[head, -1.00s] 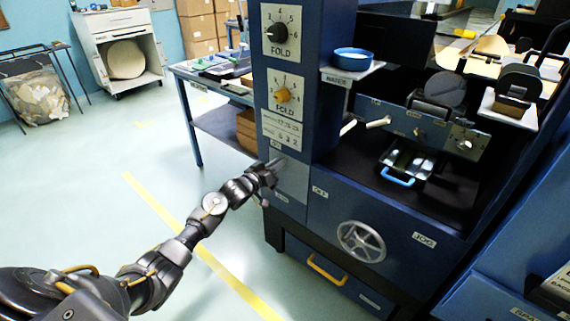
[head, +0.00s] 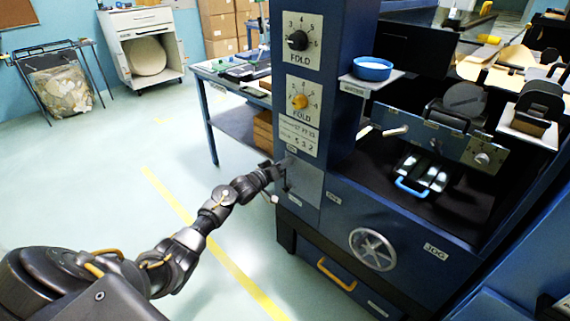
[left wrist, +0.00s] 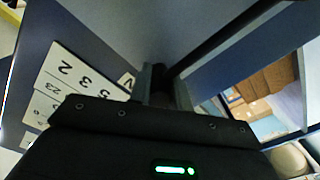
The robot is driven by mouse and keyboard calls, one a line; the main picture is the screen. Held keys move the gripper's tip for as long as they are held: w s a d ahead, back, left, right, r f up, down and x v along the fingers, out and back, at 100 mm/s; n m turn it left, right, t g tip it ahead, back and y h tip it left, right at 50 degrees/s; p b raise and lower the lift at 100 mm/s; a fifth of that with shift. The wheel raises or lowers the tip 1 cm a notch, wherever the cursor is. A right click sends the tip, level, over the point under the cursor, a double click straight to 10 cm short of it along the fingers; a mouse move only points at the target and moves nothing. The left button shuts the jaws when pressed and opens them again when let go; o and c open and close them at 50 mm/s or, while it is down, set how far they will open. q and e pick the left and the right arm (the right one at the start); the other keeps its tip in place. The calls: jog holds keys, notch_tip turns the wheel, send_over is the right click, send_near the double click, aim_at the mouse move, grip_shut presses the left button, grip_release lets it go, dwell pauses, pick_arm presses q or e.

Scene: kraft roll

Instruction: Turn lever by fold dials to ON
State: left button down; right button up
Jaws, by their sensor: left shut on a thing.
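The grey lever plate (head: 304,184) is on the blue machine column, below the two FOLD dials, the black one (head: 298,40) and the yellow one (head: 299,101). Small labels sit above and below the plate, too small to read surely. My left gripper (head: 279,171) is at the plate's upper left edge, shut on the lever. The fingers hide most of the lever, so its exact angle cannot be told. In the left wrist view, the fingers (left wrist: 165,90) close around a dark piece against the grey panel. My right gripper is in neither view.
A number card (head: 298,135) is above the plate. A handwheel (head: 372,248) and a drawer with a yellow handle (head: 336,275) are lower on the machine. A blue workbench (head: 222,120) stands behind the column. The floor left of the machine is clear, with a yellow line (head: 215,250).

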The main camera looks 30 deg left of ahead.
pick_arm(q)
jog(key=c, duration=1.3)
grip_release()
jog(key=shift+d+f, duration=0.1)
jog(key=shift+f, duration=0.1)
jog(key=shift+s+r, duration=0.1)
jog(key=shift+s, duration=0.3)
jog(key=p+v, duration=0.1)
jog(key=v, duration=0.9)
jog(key=shift+p, duration=0.35)
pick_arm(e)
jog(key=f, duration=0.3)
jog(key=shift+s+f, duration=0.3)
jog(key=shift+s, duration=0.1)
